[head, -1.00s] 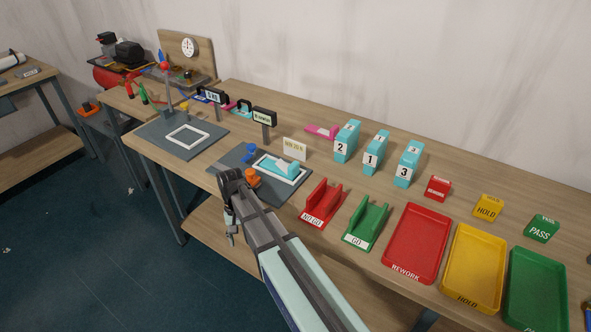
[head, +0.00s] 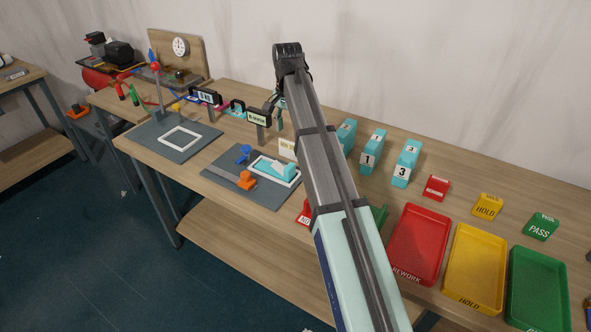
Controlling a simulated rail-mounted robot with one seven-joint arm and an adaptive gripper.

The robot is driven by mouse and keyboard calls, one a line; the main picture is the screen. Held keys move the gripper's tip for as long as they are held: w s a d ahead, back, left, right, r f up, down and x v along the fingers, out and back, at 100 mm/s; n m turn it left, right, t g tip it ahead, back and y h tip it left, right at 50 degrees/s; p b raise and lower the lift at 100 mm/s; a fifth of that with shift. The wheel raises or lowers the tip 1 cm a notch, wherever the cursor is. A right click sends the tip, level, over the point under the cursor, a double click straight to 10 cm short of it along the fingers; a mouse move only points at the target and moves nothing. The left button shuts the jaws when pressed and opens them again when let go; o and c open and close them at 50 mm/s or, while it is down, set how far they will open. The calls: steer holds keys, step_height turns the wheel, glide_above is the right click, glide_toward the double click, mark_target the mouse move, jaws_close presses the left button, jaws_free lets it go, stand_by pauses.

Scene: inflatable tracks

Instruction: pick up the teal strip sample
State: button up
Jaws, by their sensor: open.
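A teal piece (head: 282,169) lies inside the white frame on the grey pad at the middle of the bench, with a raised, paler part on top. Another small teal shape (head: 236,112) shows farther back, behind the black-framed signs; I cannot tell which one is the strip sample. My arm reaches up across the bench, and my gripper (head: 273,110) hangs down from its end, behind and right of the pad. The gripper is small and partly hidden by the arm and a sign; it is open, and I see nothing held.
A blue knob (head: 243,154) and an orange block (head: 246,181) stand on the pad. Numbered teal boxes (head: 403,165) stand at right. Red (head: 418,240), yellow (head: 473,265) and green (head: 537,285) trays line the front right. My arm covers part of the red and green holders.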

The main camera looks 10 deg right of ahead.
steer(key=p, duration=0.3)
glide_toward(290, 165)
steer(key=f, duration=0.5)
steer(key=shift+s+a+f, duration=0.1)
steer(key=shift+s+f, duration=0.05)
steer(key=shift+s, duration=0.15)
steer(key=shift+w+f+p, duration=0.15)
steer(key=shift+f+p, duration=1.1)
steer(key=shift+f, duration=1.6)
jaws_close()
